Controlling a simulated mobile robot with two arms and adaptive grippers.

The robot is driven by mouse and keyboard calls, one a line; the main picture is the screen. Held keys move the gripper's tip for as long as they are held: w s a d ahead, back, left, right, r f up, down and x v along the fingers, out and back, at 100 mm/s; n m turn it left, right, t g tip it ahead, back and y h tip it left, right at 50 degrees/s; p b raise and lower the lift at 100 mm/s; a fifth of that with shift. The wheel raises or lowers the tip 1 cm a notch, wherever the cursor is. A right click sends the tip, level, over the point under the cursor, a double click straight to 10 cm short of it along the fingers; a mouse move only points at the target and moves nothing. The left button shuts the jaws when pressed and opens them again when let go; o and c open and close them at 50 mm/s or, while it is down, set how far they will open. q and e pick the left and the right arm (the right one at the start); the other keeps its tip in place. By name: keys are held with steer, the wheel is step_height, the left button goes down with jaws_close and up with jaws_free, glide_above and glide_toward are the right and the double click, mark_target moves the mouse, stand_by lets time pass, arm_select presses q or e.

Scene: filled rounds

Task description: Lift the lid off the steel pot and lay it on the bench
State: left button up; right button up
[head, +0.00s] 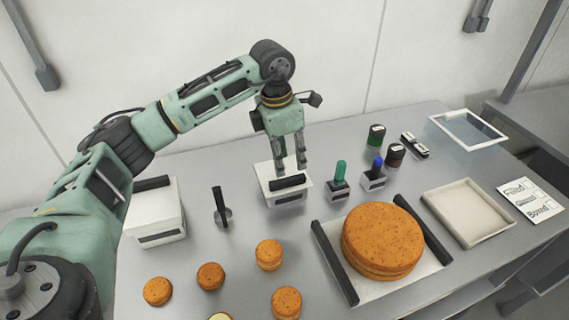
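I see no steel pot that I can make out. A white box (282,197) with a flat pale lid (268,176) and a black bar handle (288,182) stands at the back middle of the grey bench (255,225). My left gripper (291,168) points down just above that handle. Its two fingers are apart with nothing seen between them; whether they touch the handle I cannot tell. A second white box (152,218) with a black bar on top stands to the left, partly behind my arm. My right gripper is out of view.
A large round cake (383,241) sits on a white tray (346,285) with black side bars. Several small cakes (269,254) lie in front. Green (339,180) and blue (375,172) handled stamps stand right of the box. An empty pale tray (467,214) lies at right.

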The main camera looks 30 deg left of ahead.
mark_target(287, 179)
arm_select(q)
steer(key=f, duration=0.1)
steer(key=p, duration=0.1)
steer(key=f, duration=0.1)
steer(key=shift+s+f, duration=0.25)
steer(key=shift+f, duration=0.1)
steer(key=f, duration=0.1)
steer(key=f+p, duration=0.1)
steer(key=f, duration=0.1)
steer(key=f+p, duration=0.1)
steer(key=shift+w+d+f, duration=0.1)
steer(key=shift+w+f, duration=0.05)
steer(key=shift+w, duration=0.2)
steer(key=shift+f, duration=0.1)
steer(key=c, duration=0.6)
jaws_close()
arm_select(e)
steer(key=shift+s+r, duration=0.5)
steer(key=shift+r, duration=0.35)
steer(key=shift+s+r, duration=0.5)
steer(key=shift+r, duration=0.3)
